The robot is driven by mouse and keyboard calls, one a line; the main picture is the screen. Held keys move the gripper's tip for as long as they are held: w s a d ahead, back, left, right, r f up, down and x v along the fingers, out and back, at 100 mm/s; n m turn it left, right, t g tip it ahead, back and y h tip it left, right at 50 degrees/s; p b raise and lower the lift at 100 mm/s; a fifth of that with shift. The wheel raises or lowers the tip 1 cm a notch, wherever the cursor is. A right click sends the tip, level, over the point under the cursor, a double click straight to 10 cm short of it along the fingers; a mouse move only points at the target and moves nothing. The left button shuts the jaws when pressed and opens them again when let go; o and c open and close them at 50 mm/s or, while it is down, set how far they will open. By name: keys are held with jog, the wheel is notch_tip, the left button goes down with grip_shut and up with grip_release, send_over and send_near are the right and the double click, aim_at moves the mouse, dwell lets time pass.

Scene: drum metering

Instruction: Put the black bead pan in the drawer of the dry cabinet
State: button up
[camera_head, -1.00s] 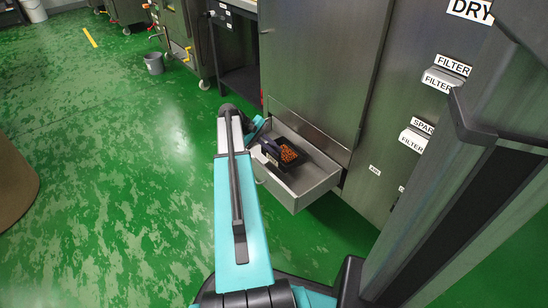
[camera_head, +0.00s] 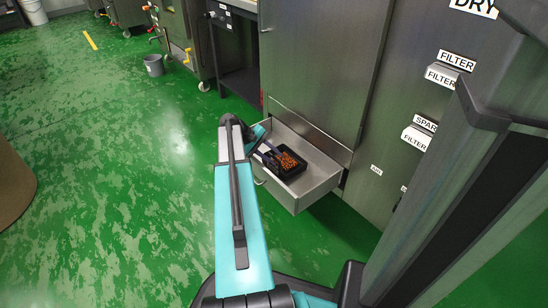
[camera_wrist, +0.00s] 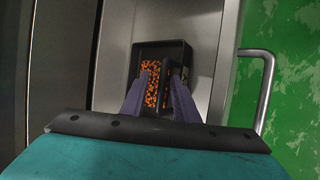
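The black bead pan (camera_head: 291,174) holds orange beads and sits inside the pulled-out drawer (camera_head: 314,190) of the dry cabinet. In the wrist view, the pan (camera_wrist: 182,50) is upright in the drawer (camera_wrist: 204,88), with free drawer floor beside it. My gripper (camera_head: 270,157) reaches down into the drawer at the pan's left end. In the wrist view, the fingers of my gripper (camera_wrist: 160,77) are apart, with beads and a dark strip of the pan showing between them. The fingers hide the pan's near end.
The drawer's bar handle (camera_wrist: 266,95) sticks out on its front. The tall steel cabinet (camera_head: 322,65) rises behind the drawer. A grey bucket (camera_head: 154,66) stands on the green floor farther off.

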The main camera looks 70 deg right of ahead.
jog(key=p+v, duration=0.5)
jog(key=v, duration=0.7)
jog(key=shift+p, duration=0.35)
dwell(0.5)
